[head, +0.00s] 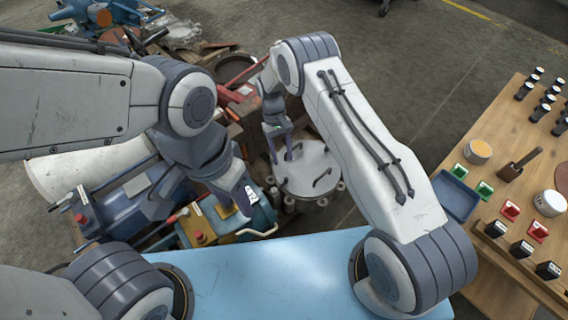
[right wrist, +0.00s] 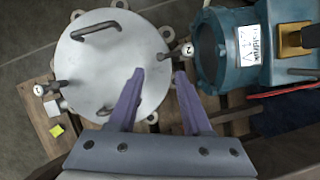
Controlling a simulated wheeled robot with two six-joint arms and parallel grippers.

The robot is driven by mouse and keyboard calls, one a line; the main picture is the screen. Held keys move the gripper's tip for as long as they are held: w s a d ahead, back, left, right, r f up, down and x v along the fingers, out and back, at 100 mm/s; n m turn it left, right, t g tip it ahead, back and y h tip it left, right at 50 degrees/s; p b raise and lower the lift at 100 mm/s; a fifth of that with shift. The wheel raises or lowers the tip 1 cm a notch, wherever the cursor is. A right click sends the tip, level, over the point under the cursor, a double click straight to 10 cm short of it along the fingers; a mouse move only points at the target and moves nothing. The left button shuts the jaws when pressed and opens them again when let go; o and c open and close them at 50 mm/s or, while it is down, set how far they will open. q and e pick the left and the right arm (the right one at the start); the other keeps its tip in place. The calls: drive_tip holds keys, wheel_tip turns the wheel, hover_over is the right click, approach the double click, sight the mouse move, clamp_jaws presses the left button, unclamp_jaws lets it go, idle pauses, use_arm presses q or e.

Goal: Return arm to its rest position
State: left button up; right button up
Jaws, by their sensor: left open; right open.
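My right gripper (head: 279,152) points down at the rim of a round grey metal lid with rod handles (head: 318,160). In the right wrist view its two purple fingers (right wrist: 160,74) are apart with nothing between them. They overlap the lid's edge (right wrist: 110,85) in the picture; contact cannot be told. My left gripper (head: 200,208) hangs over blue machine parts (head: 140,184) at the left, its fingers spread wide. I see nothing held in it, though part of the space below is hidden by my arm.
A teal motor-like part (right wrist: 212,45) stands beside the lid. A wooden table (head: 468,222) at the right holds a blue tray (head: 455,196) and several small blocks. Scrap and a red part (head: 228,97) lie behind. Open concrete floor (head: 430,70) is at the upper right.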

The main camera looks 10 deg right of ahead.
drive_tip(key=shift+v, duration=0.85)
drive_tip(key=shift+r, duration=0.1)
drive_tip(key=s+a+r+n+t, duration=0.1)
drive_tip(key=s+a+r, duration=0.15)
drive_tip(key=r, duration=0.45)
drive_tip(key=s+a+r+t, duration=0.1)
drive_tip(key=s+a+r, duration=0.1)
drive_tip(key=s+r, duration=0.35)
drive_tip(key=s+a+r+n, duration=0.1)
drive_tip(key=s+a+r, duration=0.1)
drive_tip(key=r, duration=0.7)
drive_tip(key=s+d+r+n+t+y, duration=0.15)
drive_tip(key=s+r, duration=0.25)
drive_tip(key=s, duration=0.6)
drive_tip(key=s+d+r+n+t+y, duration=0.1)
drive_tip(key=s+d+r, duration=0.2)
drive_tip(key=s, duration=0.6)
wheel_tip(320, 180, up, 35)
drive_tip(key=p, duration=3.4)
drive_tip(key=shift+s+f+p, duration=0.25)
drive_tip(key=shift+p, duration=0.1)
